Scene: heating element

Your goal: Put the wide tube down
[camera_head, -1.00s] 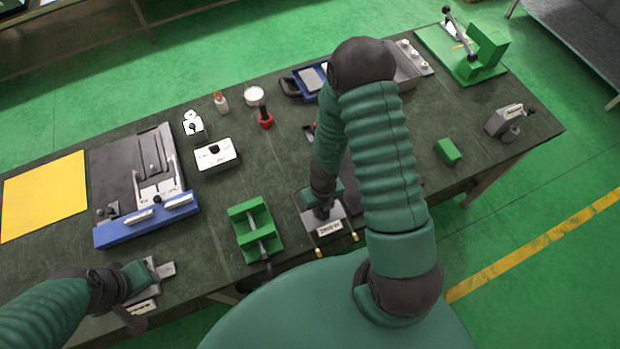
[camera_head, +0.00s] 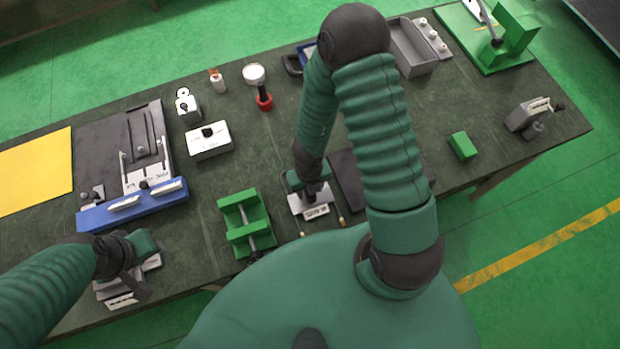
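I cannot make out a wide tube for certain; anything held in the grippers is hidden or too small to tell. My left gripper (camera_head: 142,258) is low over grey metal pieces (camera_head: 118,298) at the table's front left edge; its fingers are not clear. My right gripper (camera_head: 312,192) points down at a grey labelled block (camera_head: 317,211) with thin brass-tipped rods near the front edge. Its fingertips are hidden, and I cannot tell whether it touches the block.
A green fixture (camera_head: 234,219) with a rod stands between the grippers. A blue-edged grey fixture (camera_head: 92,218), yellow sheet (camera_head: 35,172) and white box (camera_head: 209,140) are to the left. A green block (camera_head: 462,145) lies right. Dark tabletop is bare around it.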

